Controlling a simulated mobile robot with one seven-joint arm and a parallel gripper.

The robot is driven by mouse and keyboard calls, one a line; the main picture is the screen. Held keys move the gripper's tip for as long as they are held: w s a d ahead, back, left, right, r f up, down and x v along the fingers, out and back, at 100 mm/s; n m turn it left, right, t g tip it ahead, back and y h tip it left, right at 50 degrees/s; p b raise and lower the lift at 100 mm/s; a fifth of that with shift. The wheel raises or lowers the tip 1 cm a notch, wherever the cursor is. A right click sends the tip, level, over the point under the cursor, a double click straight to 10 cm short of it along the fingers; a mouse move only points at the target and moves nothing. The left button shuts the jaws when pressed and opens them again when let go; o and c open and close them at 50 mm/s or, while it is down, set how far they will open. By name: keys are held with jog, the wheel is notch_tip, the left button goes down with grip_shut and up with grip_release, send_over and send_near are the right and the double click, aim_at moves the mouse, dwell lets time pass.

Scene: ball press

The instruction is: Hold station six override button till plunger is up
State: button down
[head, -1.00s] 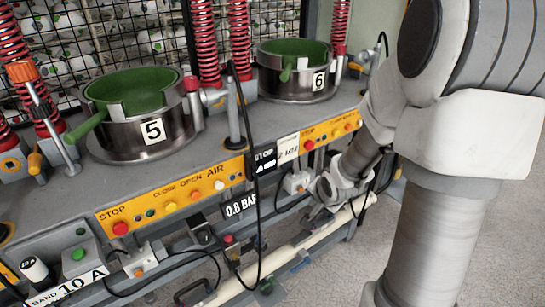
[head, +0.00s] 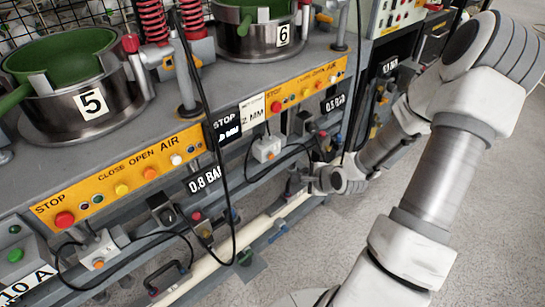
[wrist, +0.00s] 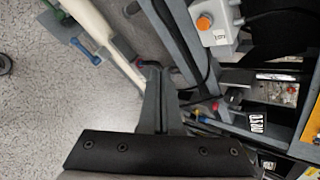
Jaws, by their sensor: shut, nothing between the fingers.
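The station six override button is the orange button on a small grey box (head: 266,148) under the yellow panel strip. In the wrist view this box (wrist: 213,36) carries a mark that reads as a 6 upside down, with the orange button (wrist: 204,22) clear of the fingers. My gripper (head: 292,182) is shut and empty, below and right of the box, by the cream pipe. In the wrist view the gripper (wrist: 152,68) points past the box's left side, apart from the button. The station 6 pot (head: 250,40) is above; I cannot make out its plunger.
The yellow strip (head: 308,83) holds station six's stop and air buttons. Black cables (head: 222,150) hang near the box. A cream pipe (head: 290,207) runs low along the frame. A similar box (head: 102,252) sits under station 5. Open floor lies right.

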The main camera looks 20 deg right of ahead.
aim_at(271, 156)
jog(key=w+a+b, duration=0.3)
jog(key=w, duration=0.5)
jog(key=shift+w, duration=0.15)
dwell(2.1)
jog(key=shift+w+a, duration=0.15)
jog(key=shift+w, duration=0.2)
jog(key=shift+w+a, duration=0.15)
jog(key=shift+w, duration=0.35)
dwell(0.6)
jog(key=shift+s, duration=0.15)
dwell(0.5)
jog(key=shift+s+d+p, duration=0.25)
jog(key=shift+s+p, duration=0.3)
jog(key=shift+s, duration=0.15)
